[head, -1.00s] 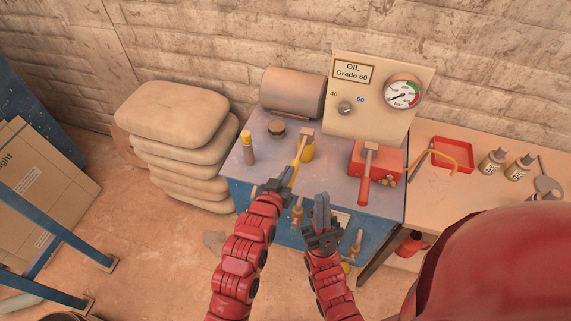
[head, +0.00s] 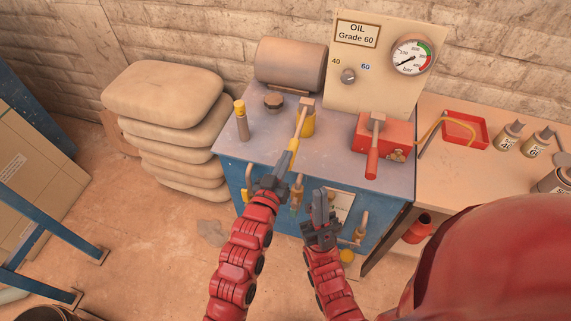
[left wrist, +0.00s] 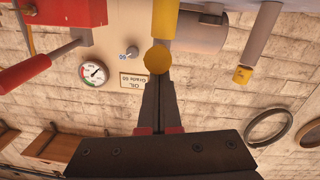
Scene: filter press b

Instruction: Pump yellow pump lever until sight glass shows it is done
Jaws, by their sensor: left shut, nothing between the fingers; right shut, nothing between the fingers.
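The yellow pump lever (head: 293,146) slants from its pivot by a yellow cylinder (head: 308,124) towards the bench's front edge. Its round yellow end shows large in the left wrist view (left wrist: 158,60). My left gripper (head: 283,168) is shut and empty, its fingertips right at that lever end; the left wrist view shows the tips (left wrist: 158,82) against or just behind it. I cannot tell if they touch. My right gripper (head: 319,193) is shut and empty, in front of the bench, apart from everything. I cannot make out a sight glass for certain.
The blue bench (head: 345,178) carries a red-handled lever (head: 373,158) on a red block, a yellow-capped post (head: 241,122) and a panel with a pressure gauge (head: 411,58). Stacked sacks (head: 163,92) stand left. A side table (head: 452,190) holds bottles and a red tray.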

